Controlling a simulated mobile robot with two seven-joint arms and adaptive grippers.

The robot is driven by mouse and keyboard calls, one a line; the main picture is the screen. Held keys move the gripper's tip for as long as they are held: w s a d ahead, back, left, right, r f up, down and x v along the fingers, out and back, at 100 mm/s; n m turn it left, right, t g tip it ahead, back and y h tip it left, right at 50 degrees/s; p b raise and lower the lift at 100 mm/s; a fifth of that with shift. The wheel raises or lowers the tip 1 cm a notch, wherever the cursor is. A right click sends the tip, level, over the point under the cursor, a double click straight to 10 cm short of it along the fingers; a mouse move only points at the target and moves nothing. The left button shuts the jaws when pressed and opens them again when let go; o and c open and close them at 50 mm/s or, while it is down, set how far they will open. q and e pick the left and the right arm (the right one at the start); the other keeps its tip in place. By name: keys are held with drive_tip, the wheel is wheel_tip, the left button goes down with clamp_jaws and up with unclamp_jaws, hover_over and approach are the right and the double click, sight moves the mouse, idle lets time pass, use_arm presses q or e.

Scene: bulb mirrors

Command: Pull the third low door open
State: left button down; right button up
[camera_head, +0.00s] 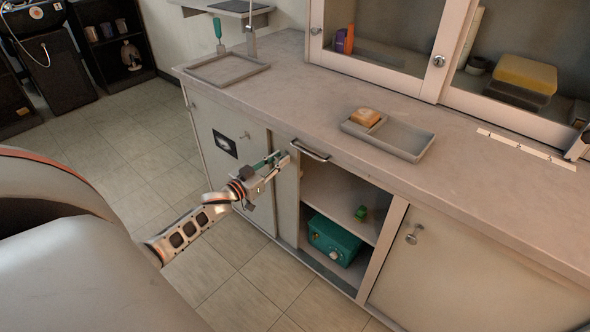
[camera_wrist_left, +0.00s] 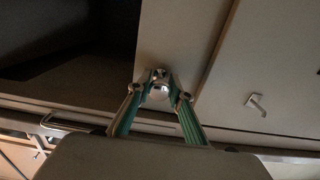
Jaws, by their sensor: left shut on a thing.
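My left gripper (camera_head: 268,168) is in front of the low cabinet, at a pale door panel (camera_head: 287,208) left of the open compartment. In the left wrist view its teal-lined fingers (camera_wrist_left: 160,85) are closed around a shiny round knob (camera_wrist_left: 160,94) on a narrow pale panel (camera_wrist_left: 185,40), beside a dark opening. In the head view the knob is hidden by the gripper. To the left is a low door (camera_head: 208,150) with a dark picture on it. To the right is a shut low door (camera_head: 465,275) with a small metal knob (camera_head: 412,234). My right gripper is not in view.
The open compartment holds a teal box (camera_head: 334,240) and a small green thing (camera_head: 361,213). A bar handle (camera_head: 310,151) sticks out above it. The worktop carries a grey tray (camera_head: 405,140) with a tan block (camera_head: 365,117). The tiled floor (camera_head: 245,275) before the cabinet is clear.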

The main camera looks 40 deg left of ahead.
use_arm(q)
drive_tip(key=shift+w+a, duration=0.1)
drive_tip(key=shift+a, duration=1.1)
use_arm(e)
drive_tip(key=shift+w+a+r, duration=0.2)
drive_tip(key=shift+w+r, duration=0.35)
use_arm(q)
drive_tip(key=c, duration=1.8)
unclamp_jaws()
drive_tip(key=shift+d, duration=0.1)
drive_tip(key=shift+s, duration=0.35)
drive_tip(key=s, duration=1.1)
drive_tip(key=shift+s+a, duration=0.2)
drive_tip(key=shift+a, duration=0.05)
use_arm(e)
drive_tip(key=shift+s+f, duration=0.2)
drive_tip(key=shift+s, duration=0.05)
